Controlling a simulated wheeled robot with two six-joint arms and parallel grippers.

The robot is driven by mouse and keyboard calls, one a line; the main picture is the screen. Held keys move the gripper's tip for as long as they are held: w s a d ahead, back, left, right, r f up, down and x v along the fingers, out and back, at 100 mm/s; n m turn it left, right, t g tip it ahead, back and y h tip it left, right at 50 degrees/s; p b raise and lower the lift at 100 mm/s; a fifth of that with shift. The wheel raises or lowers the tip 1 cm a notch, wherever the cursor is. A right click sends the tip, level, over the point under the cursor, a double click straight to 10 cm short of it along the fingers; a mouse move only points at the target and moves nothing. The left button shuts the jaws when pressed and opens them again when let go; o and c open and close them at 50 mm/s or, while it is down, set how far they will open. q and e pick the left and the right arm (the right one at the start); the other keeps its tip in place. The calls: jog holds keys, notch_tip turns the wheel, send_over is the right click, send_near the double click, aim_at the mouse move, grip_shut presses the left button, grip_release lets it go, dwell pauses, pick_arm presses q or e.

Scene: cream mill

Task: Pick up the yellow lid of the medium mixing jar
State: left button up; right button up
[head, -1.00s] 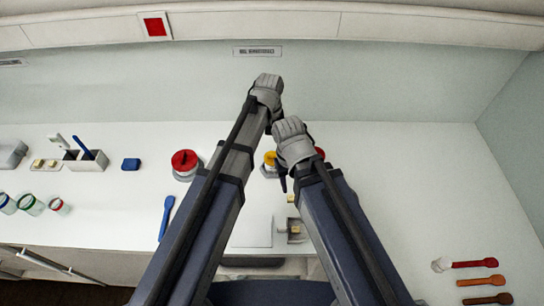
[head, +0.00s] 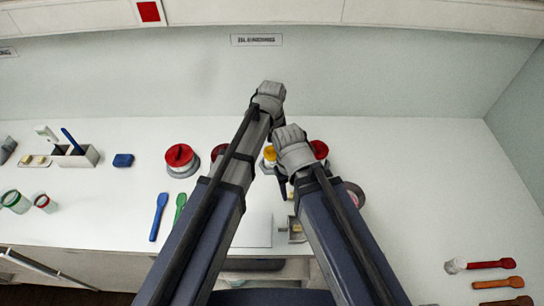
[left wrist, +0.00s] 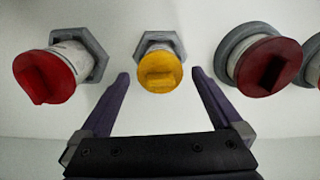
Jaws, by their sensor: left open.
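The yellow lid (head: 269,153) sits on a white jar in a grey holder at the back of the counter, partly covered by my arms in the head view. The yellow lid (left wrist: 160,72) also shows upright at the middle of the left wrist view, on its jar in a hexagonal grey holder. My left gripper (left wrist: 160,76) is open, one dark finger on each side of the lid in that view; I see no contact. In the head view, a dark finger shows just below the lid. The jaws of my right gripper are hidden.
In the left wrist view a red-lidded jar (left wrist: 45,78) stands left and a dark red-lidded jar (left wrist: 268,68) right, near the fingers. A blue spoon (head: 159,216) and a green spoon (head: 180,206) lie on the counter. The counter at right is mostly clear.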

pick_arm(q)
jog(key=shift+f, duration=0.2)
pick_arm(e)
jog(key=shift+f, duration=0.2)
pick_arm(q)
jog(key=c, duration=1.2)
jog(key=shift+r, duration=0.1)
pick_arm(e)
jog(key=shift+r, duration=0.15)
pick_arm(q)
notch_tip(320, 180, up, 10)
jog(key=p, duration=1)
pick_arm(e)
notch_tip(320, 180, up, 10)
pick_arm(q)
jog(key=shift+r+p, duration=0.75)
jog(key=shift+p, duration=0.15)
pick_arm(e)
jog(key=shift+r, duration=0.7)
pick_arm(q)
jog(key=shift+r, duration=0.15)
pick_arm(e)
jog(key=shift+r, duration=0.2)
pick_arm(q)
notch_tip(320, 180, up, 3)
jog(key=p, duration=0.3)
pick_arm(e)
notch_tip(320, 180, up, 3)
